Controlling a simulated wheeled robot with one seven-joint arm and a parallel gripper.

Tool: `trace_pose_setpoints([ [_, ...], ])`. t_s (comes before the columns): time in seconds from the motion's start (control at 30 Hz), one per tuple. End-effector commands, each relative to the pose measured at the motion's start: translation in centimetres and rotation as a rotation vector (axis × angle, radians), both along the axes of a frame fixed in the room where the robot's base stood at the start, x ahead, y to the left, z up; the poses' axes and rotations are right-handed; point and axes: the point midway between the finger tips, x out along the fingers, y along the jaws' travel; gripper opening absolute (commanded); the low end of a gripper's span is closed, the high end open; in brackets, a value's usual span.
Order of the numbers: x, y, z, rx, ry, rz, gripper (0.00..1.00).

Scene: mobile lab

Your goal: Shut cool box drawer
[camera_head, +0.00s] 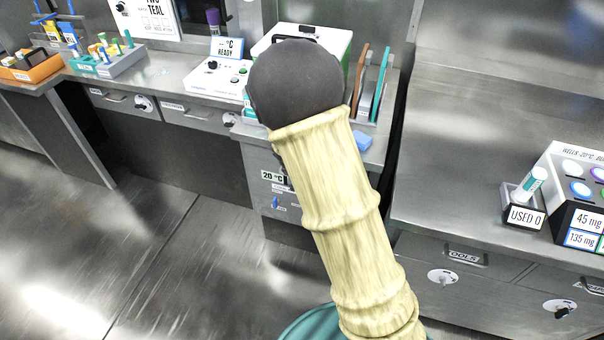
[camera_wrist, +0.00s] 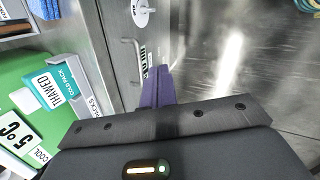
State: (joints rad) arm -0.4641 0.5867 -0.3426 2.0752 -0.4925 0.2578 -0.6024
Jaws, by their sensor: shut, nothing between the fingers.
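In the head view a white and green box (camera_head: 337,39) stands on the back worktop, partly hidden behind my dark wrist. In the wrist view a green surface (camera_wrist: 28,72) at the left carries a "5°C COOL" label (camera_wrist: 18,140) and a cold-pack label reading "THAWED" (camera_wrist: 57,88). A pale edge (camera_wrist: 90,80) runs along its right side. My gripper (camera_wrist: 157,86) shows purple fingers, shut and empty, to the right of that edge, near a metal bar handle (camera_wrist: 127,60). I cannot tell whether the fingers touch anything. My arm hides the gripper in the head view.
A grey cabinet with a "20°C" label (camera_head: 273,177) stands below the worktop. Upright boards (camera_head: 380,85) and a blue block (camera_head: 362,140) sit right of my wrist. A right-hand counter (camera_head: 450,160) bears a "USED" holder (camera_head: 523,218). Floor at left is clear.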

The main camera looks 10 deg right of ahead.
Motion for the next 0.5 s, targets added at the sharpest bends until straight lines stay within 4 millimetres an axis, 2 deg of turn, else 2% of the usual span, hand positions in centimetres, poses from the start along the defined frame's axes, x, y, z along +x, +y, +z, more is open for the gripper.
trace_pose_setpoints([
  [0.03,-1.6,-0.9,1.1,0.064,-0.009,-0.109,0.00],
  [0.2,-7.2,-2.5,4.0,0.262,-0.031,-0.478,0.00],
  [0.4,-14.1,-3.4,6.9,0.451,-0.054,-0.887,0.00],
  [0.5,-16.8,-3.5,7.8,0.516,-0.065,-1.049,0.00],
])
